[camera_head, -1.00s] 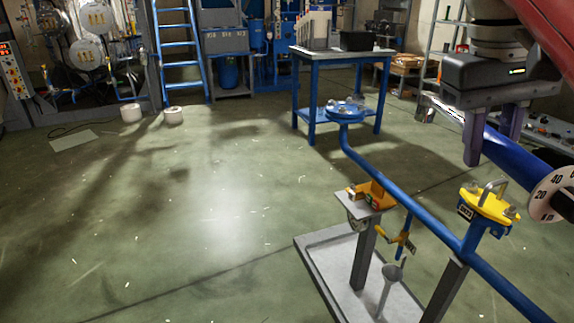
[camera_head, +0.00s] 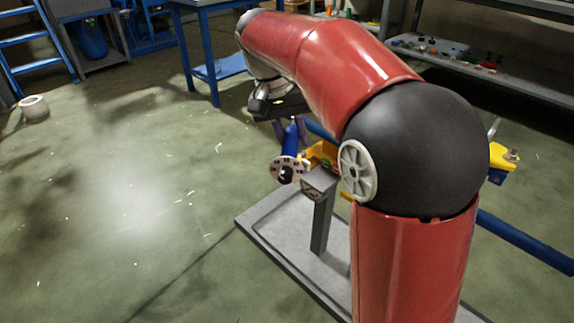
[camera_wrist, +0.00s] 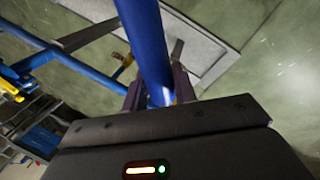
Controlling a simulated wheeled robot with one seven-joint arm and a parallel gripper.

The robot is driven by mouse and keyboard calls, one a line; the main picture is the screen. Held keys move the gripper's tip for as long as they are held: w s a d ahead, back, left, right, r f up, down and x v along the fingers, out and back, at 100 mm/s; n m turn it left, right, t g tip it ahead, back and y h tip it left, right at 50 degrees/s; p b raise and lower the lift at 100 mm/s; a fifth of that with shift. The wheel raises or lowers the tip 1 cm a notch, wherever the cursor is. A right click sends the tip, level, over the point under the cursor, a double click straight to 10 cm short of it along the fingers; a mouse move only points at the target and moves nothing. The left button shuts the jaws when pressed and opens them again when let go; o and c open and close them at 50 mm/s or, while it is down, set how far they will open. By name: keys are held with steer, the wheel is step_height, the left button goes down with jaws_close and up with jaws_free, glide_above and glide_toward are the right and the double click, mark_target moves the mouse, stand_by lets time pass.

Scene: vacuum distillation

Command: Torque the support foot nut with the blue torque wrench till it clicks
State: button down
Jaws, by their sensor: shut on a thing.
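My gripper (camera_head: 283,124) is shut on the blue torque wrench (camera_head: 291,136), beside the near side of the pipe stand. The wrench's round dial end (camera_head: 288,169) faces the head camera. In the wrist view the blue wrench shaft (camera_wrist: 146,45) runs up from between the two fingers of my gripper (camera_wrist: 158,92). The wrench's working end is hidden in the head view. A grey support post (camera_head: 322,222) with a flat top plate stands on a grey tray (camera_head: 262,238). I cannot pick out the support foot nut; my arm covers part of the stand.
A blue pipe (camera_head: 525,240) runs behind my arm, with a yellow clamp (camera_head: 502,157) at right. An orange-yellow block (camera_head: 322,153) sits close to the wrench. A blue table (camera_head: 212,70) and a grey shelf (camera_head: 500,70) stand behind.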

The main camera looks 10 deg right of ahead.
step_height(320, 180, down, 8)
steer(key=w+m, duration=0.1)
steer(key=shift+w+a+r+m+b, duration=0.15)
steer(key=shift+a+r+m+b, duration=0.1)
steer(key=shift+m+b, duration=0.1)
steer(key=shift+a+r, duration=0.1)
steer(key=shift+f+b, duration=1.05)
steer(key=shift+f, duration=1.05)
steer(key=shift+f+b, duration=0.55)
steer(key=shift+f, duration=1.15)
steer(key=shift+w+d+f+n+t+p, duration=0.1)
steer(key=shift+w+d+n+t+p, duration=0.35)
steer(key=shift+d+n, duration=2.1)
steer(key=shift+w+d+r+n+t+p, duration=0.1)
steer(key=shift+w+d+n+t, duration=0.35)
steer(key=shift+d+n, duration=2.1)
steer(key=shift+w+d+f+n+t+p, duration=0.2)
steer(key=shift+d+n+t, duration=0.8)
steer(key=shift+d, duration=2.75)
steer(key=shift+n+g, duration=0.25)
steer(key=shift+g, duration=0.05)
